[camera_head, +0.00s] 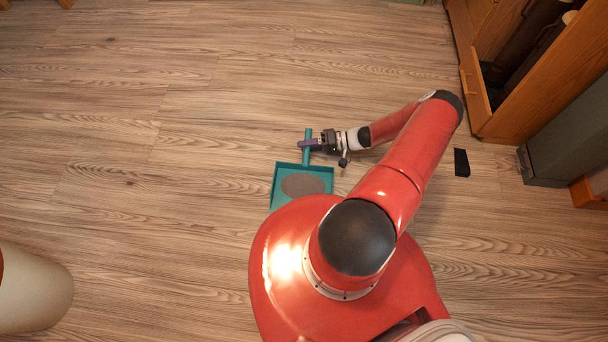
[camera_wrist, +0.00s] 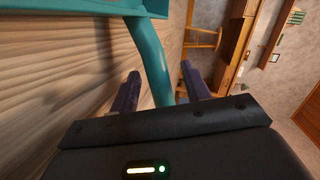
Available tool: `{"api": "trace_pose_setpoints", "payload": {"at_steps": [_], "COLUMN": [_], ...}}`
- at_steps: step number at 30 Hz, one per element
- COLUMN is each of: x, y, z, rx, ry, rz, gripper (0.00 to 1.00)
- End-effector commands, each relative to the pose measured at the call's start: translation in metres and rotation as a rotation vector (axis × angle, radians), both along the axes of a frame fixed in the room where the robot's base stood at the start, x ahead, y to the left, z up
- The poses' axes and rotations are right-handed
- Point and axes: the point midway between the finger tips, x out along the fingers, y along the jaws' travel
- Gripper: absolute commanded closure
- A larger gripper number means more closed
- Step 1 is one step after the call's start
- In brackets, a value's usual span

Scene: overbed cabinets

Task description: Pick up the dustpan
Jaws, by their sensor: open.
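The teal dustpan (camera_head: 325,170) lies on the wooden floor in front of my base, with a brownish-grey patch in its pan. Its handle points away from my base, toward the top of the head view. My gripper (camera_head: 304,145) reaches in from the right at the handle. In the wrist view the teal handle (camera_wrist: 153,62) passes between the two purple fingers of my gripper (camera_wrist: 160,90). The fingers are apart, with a gap visible beside the handle. Part of the pan's near edge is hidden by my base.
A small black block (camera_head: 461,162) lies on the floor to the right. A wooden cabinet (camera_head: 540,75) and a grey box (camera_head: 570,135) stand at the right. A pale rounded object (camera_head: 35,290) is at the lower left. The floor left of the dustpan is clear.

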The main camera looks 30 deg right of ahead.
Motion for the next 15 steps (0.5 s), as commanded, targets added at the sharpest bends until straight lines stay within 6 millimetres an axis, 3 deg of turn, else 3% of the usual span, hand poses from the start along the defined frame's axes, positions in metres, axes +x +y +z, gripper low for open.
{"api": "trace_pose_setpoints", "payload": {"at_steps": [7, 15], "x": [0.0015, 0.0015], "y": [0.0027, 0.0025], "z": [-0.001, -0.0008], "rx": [-0.002, -0.002], "ry": [0.0, 0.0], "rz": [-0.001, -0.001], "gripper": [0.53, 0.88]}}
